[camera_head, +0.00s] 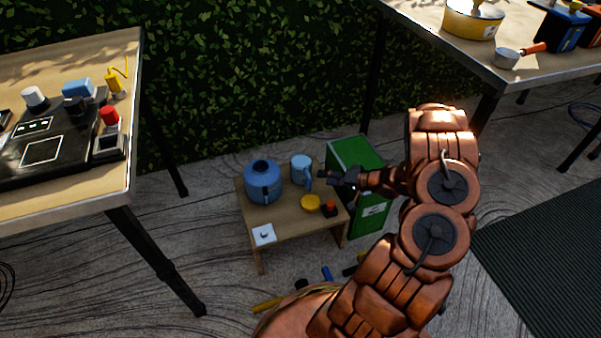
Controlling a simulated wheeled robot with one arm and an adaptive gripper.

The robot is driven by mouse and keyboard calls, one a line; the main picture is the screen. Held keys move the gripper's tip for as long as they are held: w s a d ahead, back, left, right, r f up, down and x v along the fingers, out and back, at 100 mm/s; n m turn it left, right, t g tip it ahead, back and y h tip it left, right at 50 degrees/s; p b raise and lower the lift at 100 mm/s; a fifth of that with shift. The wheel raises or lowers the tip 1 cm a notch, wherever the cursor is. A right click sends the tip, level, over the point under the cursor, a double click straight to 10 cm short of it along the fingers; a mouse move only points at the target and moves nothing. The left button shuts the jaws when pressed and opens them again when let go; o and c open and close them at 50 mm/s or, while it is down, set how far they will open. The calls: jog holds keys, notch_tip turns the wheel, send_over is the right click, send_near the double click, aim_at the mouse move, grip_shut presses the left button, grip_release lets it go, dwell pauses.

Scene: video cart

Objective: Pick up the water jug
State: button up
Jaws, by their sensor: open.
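A round blue vessel (263,187) with a dark top and a handle stands upright on the left of a low wooden table. A smaller light-blue jug (300,166) with a handle stands beside it, at the table's back. I cannot tell for sure which of the two is the water jug. My gripper (332,177) is open, just right of the light-blue jug's handle and near the table's right edge. The fingers are small and dark here, and I cannot tell whether they touch the handle. Nothing shows between them.
The low table (285,218) also holds a yellow round item (311,202), a small black-and-red item (330,209) and a white square (264,235). A green box (357,155) stands close on the right. Tall tables flank both sides, and loose items lie on the floor in front.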

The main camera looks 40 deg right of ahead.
aim_at(310, 178)
jog(key=b+x, duration=0.2)
jog(key=x, duration=0.5)
jog(key=shift+a+b, duration=0.25)
jog(key=shift+b, duration=0.1)
jog(key=shift+w, duration=0.1)
grip_shut()
dwell(0.4)
